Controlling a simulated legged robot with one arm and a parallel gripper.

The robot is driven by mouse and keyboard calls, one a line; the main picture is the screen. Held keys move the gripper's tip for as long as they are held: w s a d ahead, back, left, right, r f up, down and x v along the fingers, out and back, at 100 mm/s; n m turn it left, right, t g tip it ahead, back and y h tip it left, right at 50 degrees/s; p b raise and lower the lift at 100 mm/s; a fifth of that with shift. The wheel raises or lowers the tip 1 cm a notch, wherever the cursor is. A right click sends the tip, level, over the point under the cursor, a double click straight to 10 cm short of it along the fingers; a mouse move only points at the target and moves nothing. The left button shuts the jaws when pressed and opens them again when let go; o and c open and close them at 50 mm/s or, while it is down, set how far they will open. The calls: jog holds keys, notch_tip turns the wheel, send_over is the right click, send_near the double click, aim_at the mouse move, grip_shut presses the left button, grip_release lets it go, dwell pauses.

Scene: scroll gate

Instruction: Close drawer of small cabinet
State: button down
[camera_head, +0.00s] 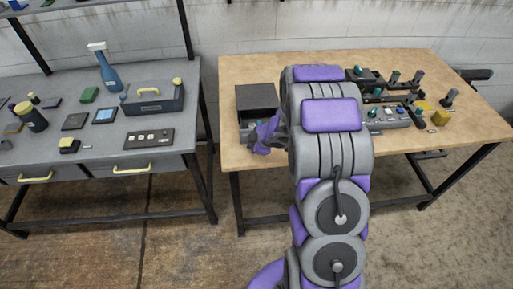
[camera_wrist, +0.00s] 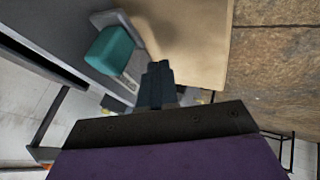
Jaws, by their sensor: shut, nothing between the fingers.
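The small cabinet (camera_head: 256,98) is a dark grey box near the left end of the wooden table in the head view. My gripper (camera_head: 262,146) is at its front side, low over the table's front edge, and my arm hides part of the area to the right. A grey part (camera_head: 245,128) shows at the cabinet's front; how far the drawer stands out is hard to tell. In the wrist view, my gripper (camera_wrist: 157,75) has its fingers together and empty. A teal block (camera_wrist: 109,53) on a grey piece lies just left of the fingertips.
A grey workbench (camera_head: 75,85) with two yellow-handled drawers, a blue spray bottle (camera_head: 109,72) and a toolbox (camera_head: 152,100) stands left, across a narrow gap.

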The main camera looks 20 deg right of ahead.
aim_at(251, 126)
jog(key=shift+w+d+r, duration=0.1)
jog(key=shift+w+d, duration=0.1)
jog(key=shift+w, duration=0.4)
jog(key=shift+w+d, duration=0.2)
jog(key=shift+w, duration=0.35)
jog(key=shift+w+p, duration=0.1)
jog(key=shift+p, duration=0.2)
jog(key=shift+w+d+r+p, duration=0.25)
jog(key=shift+w+p, duration=0.2)
jog(key=shift+p, duration=0.45)
jog(key=w+p, duration=0.2)
jog(key=p, duration=0.1)
jog(key=w+d+p, duration=0.1)
jog(key=w+p, duration=0.3)
jog(key=p, duration=0.1)
jog(key=shift+d+p, duration=0.3)
jog(key=p, duration=0.1)
jog(key=w+p, duration=0.1)
jog(key=p, duration=0.1)
jog(key=shift+w+d, duration=0.2)
jog(key=shift+d, duration=0.15)
jog(key=w+p, duration=0.1)
jog(key=p, duration=0.3)
jog(key=shift+w+d, duration=0.1)
jog(key=shift+w, duration=0.15)
jog(key=shift+w+p, duration=0.3)
jog(key=shift+p, duration=0.6)
